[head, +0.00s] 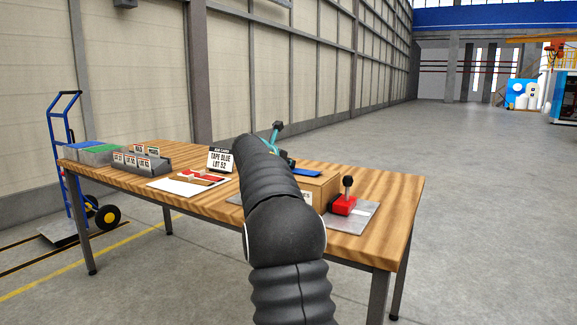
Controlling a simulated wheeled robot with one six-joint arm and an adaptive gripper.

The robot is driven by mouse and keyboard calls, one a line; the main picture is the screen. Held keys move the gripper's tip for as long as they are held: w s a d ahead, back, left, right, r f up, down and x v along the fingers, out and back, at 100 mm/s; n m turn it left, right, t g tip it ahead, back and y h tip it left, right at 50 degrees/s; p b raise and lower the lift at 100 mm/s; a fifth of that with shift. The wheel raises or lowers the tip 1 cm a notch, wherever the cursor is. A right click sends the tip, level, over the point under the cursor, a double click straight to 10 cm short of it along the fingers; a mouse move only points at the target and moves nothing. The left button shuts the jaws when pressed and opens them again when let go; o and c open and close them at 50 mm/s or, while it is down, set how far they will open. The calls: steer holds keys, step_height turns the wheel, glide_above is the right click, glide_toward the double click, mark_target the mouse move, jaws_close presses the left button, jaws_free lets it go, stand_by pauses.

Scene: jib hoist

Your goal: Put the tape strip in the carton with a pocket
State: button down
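A brown carton (322,186) stands on the right half of the wooden table, partly hidden behind my black arm. A label on its front is mostly covered. A flat blue piece (307,172), possibly the tape strip, shows at the carton's top; I cannot tell whether it lies there or is held. My gripper (287,158) is beside the carton's top left, mostly hidden behind my arm, so its fingers cannot be made out. No pocket can be made out.
The table (398,200) also holds a red block with a black-knobbed lever (343,200) on a grey plate, a white sheet (178,187) with red pieces, a grey rack of labelled cards (137,162), and blue (84,145) and green (104,147) topped bins. A blue hand truck (70,170) stands left.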

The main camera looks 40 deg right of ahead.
steer(key=shift+f, duration=0.15)
steer(key=c, duration=1.3)
jaws_free()
steer(key=shift+r, duration=0.3)
steer(key=v, duration=1.2)
steer(key=shift+w, duration=0.1)
